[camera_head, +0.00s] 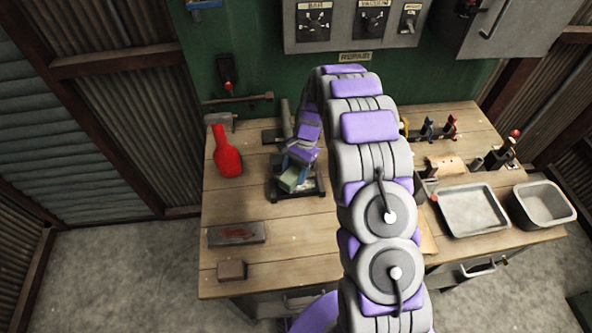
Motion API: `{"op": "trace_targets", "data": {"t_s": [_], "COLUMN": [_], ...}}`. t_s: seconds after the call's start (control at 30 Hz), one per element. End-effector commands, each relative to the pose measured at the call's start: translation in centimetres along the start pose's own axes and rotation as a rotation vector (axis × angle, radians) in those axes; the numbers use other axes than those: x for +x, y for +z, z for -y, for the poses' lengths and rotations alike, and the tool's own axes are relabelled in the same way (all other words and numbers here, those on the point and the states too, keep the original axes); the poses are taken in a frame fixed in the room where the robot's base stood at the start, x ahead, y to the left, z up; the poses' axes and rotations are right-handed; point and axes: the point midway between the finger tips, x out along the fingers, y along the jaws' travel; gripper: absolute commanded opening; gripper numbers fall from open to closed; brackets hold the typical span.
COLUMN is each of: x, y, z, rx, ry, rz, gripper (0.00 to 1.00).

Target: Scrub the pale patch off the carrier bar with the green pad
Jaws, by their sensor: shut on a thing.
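My arm reaches over the wooden workbench, and my gripper (296,164) points down near the bench's back middle. It is shut on the green pad (289,181), a small pale-green block seen at the gripper's lower end. The pad is over or against a dark stand (313,191) on the bench; whether they touch I cannot tell. I cannot make out for sure which dark piece is the carrier bar. No pale patch can be told; my gripper and arm cover much of that spot.
A dark slab (237,233) and a small brown block (232,270) lie at the front left. A metal tray (443,212) and a grey bin (543,203) are on the right. The bench's left front is mostly clear.

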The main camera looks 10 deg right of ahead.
Motion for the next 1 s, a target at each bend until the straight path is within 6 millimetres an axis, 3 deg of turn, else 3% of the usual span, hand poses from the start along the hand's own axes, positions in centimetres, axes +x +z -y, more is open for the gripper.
{"op": "trace_targets", "data": {"t_s": [1.0], "x": [-2.0], "y": [-3.6], "z": [-4.2], "rx": [0.002], "ry": [0.000], "rz": [0.002], "gripper": [0.33]}}
